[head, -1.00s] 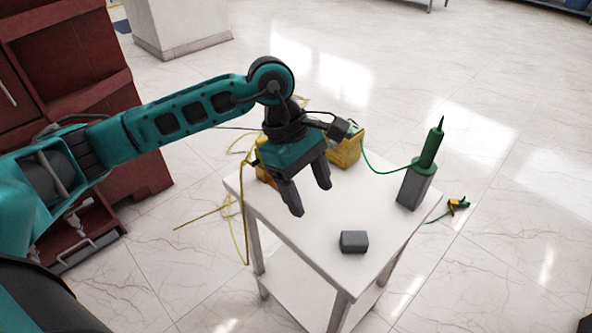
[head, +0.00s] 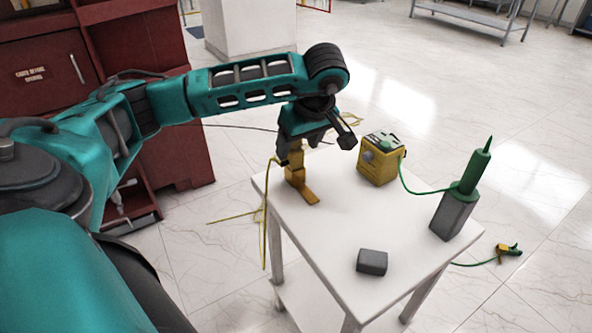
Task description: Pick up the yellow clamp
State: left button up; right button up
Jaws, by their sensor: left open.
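The yellow clamp (head: 297,178) stands at the left back edge of the white table (head: 335,215), with a flat foot toward the front. A thin yellow cable hangs from it over the table edge. My left gripper (head: 301,143) is open and points down right over the top of the clamp. The clamp's upper end is partly hidden by the gripper, so I cannot tell whether the fingers touch it. My right gripper is not in view.
A yellow box (head: 379,165) with a green top stands right of the clamp. A green cable runs to a green bushing on a grey block (head: 455,217). A small dark block (head: 372,263) lies near the front. A clip (head: 508,249) lies on the floor. The table's middle is clear.

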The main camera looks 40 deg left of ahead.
aim_at(296, 150)
pick_arm(q)
jog(key=b+x, duration=0.1)
jog(key=x, duration=0.4)
jog(key=shift+w+a+f+b, duration=0.15)
jog(key=shift+a+f+b, duration=0.1)
jog(key=shift+b, duration=0.1)
jog(key=shift+d+r, duration=0.1)
jog(key=c, duration=1.1)
